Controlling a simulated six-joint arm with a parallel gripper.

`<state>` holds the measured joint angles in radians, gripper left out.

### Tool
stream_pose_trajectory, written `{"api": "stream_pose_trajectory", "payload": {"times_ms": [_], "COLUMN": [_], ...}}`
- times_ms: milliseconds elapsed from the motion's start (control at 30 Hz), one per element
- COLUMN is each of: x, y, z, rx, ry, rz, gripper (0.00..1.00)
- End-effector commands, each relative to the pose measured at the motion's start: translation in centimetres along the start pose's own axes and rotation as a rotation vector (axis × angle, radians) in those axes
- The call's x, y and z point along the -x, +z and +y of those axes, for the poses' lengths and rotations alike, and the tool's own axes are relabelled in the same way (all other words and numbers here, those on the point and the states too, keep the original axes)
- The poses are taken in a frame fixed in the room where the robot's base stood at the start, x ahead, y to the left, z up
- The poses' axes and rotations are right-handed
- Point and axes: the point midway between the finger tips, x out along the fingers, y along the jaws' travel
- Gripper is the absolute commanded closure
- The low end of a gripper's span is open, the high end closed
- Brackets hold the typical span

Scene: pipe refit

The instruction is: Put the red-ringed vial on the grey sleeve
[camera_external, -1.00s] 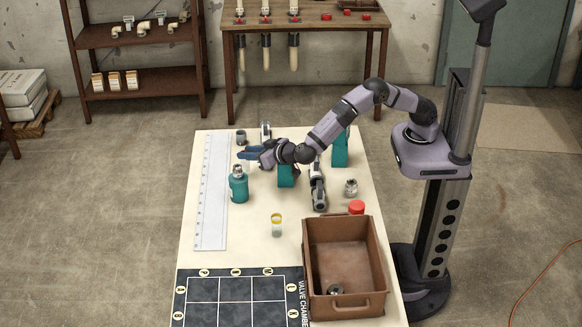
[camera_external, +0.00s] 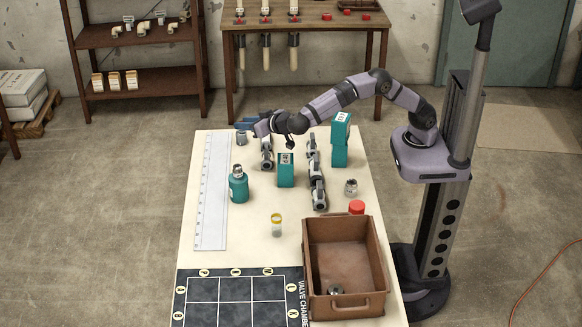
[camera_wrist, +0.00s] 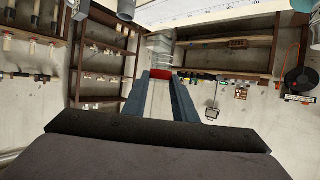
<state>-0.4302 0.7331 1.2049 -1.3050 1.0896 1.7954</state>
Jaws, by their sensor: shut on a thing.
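My gripper (camera_external: 243,125) is above the far left part of the table, with its blue fingers pointing left. In the wrist view my gripper (camera_wrist: 161,78) is shut on the red-ringed vial; the vial's red ring (camera_wrist: 163,75) shows between the fingertips. The vial cannot be made out in the external view. The grey sleeve (camera_external: 241,139) is a short grey cylinder on the table's far left, just below the fingers in the picture. I cannot tell the height gap between them.
A teal bottle (camera_external: 238,186), a yellow-ringed vial (camera_external: 277,226), teal boxes (camera_external: 286,172) and grey pipe fittings (camera_external: 318,192) stand on the table. A white ruler (camera_external: 211,195) lies along the left. A brown crate (camera_external: 376,262) and dark grid mat (camera_external: 183,287) are in front.

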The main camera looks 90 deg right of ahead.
Motion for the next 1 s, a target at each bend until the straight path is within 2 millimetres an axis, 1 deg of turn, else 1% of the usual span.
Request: {"api": "stream_pose_trajectory", "payload": {"times_ms": [33, 100, 200, 300, 467, 600, 633, 733, 800, 1000], "x": [-1.1, -2.5, -4.3, -5.5, -7.0, -7.9, -8.1, -8.3, -8.2, -8.6], "y": [-1.3, -3.0, -5.2, -6.9, -8.8, -9.9, -10.1, -10.0, -9.8, -8.5], "z": [1.4, 3.5, 6.7, 9.6, 12.9, 14.8, 15.2, 14.8, 14.2, 12.2], "rx": [-0.017, -0.033, -0.056, -0.074, -0.090, -0.087, -0.085, -0.068, -0.054, -0.014], "ry": [0.028, 0.068, 0.126, 0.170, 0.209, 0.205, 0.201, 0.161, 0.129, 0.033], "rz": [0.002, 0.003, 0.002, 0.002, 0.002, 0.002, 0.002, 0.000, 0.001, 0.000], "gripper": [0.97, 0.97, 0.97, 0.97, 0.97, 0.97, 0.97, 0.97, 0.97, 0.97]}}
